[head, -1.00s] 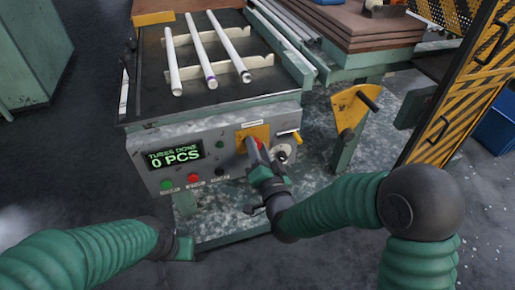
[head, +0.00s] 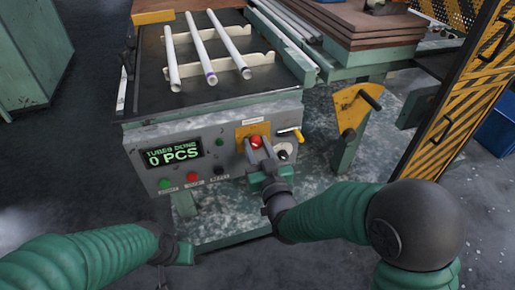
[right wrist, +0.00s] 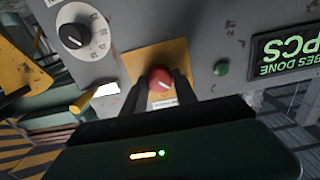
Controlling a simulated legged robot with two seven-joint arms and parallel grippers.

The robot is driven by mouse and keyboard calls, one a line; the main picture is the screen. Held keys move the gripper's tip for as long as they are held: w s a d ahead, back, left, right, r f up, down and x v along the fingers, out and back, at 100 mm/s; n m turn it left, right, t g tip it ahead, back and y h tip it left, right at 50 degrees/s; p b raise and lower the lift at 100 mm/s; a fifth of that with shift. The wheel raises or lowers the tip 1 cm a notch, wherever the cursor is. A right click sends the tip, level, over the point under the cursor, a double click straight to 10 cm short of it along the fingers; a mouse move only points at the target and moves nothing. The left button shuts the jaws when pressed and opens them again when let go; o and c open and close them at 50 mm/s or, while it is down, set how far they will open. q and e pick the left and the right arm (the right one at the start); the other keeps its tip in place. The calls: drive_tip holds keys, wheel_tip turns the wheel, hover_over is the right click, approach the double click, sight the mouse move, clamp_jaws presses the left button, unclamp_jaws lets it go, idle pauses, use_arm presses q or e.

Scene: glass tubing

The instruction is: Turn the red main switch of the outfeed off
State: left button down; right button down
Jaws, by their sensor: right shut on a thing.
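The red main switch (head: 256,142) is a round knob on a yellow plate (head: 243,131) on the front of the grey control panel. My right gripper (head: 260,148) is shut on the red switch, one finger on each side. The right wrist view shows the red knob (right wrist: 160,79) between the two dark fingers (right wrist: 160,88), with a pale slanting mark on its face. That view is turned upside down. My left gripper (head: 180,254) is low at the left, away from the panel; its fingers are not clear.
The panel has a green display (head: 173,153) reading 0 PCS, green, red and black buttons, a black dial (head: 283,152) and a yellow lever (head: 297,134). Three white tubes (head: 208,49) lie on the table above. A yellow-black striped guard (head: 462,90) stands at the right.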

drive_tip(key=n, duration=0.2)
drive_tip(key=f+n+b, duration=0.1)
drive_tip(key=n, duration=0.1)
drive_tip(key=shift+s+a+n, duration=0.1)
drive_tip(key=shift+n, duration=0.3)
drive_tip(key=shift+n+y+b, duration=0.3)
drive_tip(key=shift+n, duration=1.7)
drive_tip(key=c, duration=1.4)
unclamp_jaws()
drive_tip(key=o, duration=0.4)
drive_tip(key=shift+o, duration=0.2)
drive_tip(key=shift+r, duration=0.2)
